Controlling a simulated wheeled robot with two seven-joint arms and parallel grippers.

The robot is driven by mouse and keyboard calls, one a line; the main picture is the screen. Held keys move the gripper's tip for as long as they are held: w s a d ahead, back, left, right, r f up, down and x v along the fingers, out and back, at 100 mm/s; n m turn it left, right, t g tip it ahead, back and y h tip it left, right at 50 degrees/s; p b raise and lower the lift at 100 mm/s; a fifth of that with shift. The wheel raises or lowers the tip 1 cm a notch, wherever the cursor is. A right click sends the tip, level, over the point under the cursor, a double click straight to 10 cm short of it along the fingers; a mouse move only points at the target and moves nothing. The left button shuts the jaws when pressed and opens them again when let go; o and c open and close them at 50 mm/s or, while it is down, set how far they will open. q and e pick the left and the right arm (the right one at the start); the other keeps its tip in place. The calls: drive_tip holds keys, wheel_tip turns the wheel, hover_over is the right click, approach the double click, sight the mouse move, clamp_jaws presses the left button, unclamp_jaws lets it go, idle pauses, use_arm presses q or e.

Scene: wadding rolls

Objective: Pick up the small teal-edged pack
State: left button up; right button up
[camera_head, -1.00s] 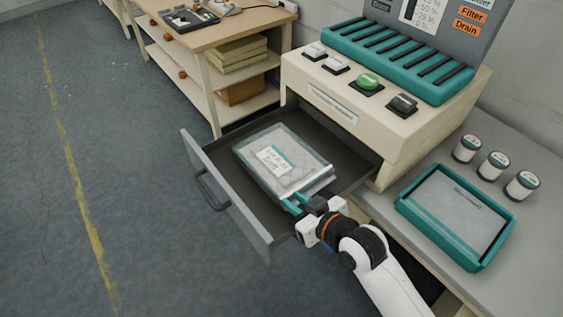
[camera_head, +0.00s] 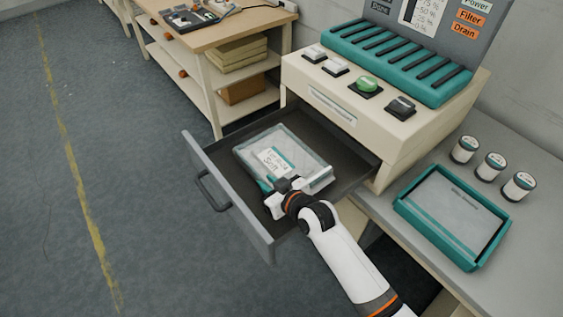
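The teal-edged pack (camera_head: 294,152) lies in the open drawer (camera_head: 340,157). It is a clear, flat pack with a white label, and what looks like another white-and-teal layer shows beneath its front edge. My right gripper (camera_head: 272,186) reaches over the drawer's front part and is at the pack's near edge. Its teal fingertips overlap the pack's near left corner; whether they grip it cannot be told. My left gripper is not in view.
The drawer front with its handle (camera_head: 212,192) stands out over the floor. A cream machine (camera_head: 350,110) with buttons is above the drawer. A teal tray (camera_head: 408,205) and three small jars (camera_head: 489,166) are on the counter at right. A wooden shelf unit (camera_head: 232,30) stands behind.

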clamp_jaws()
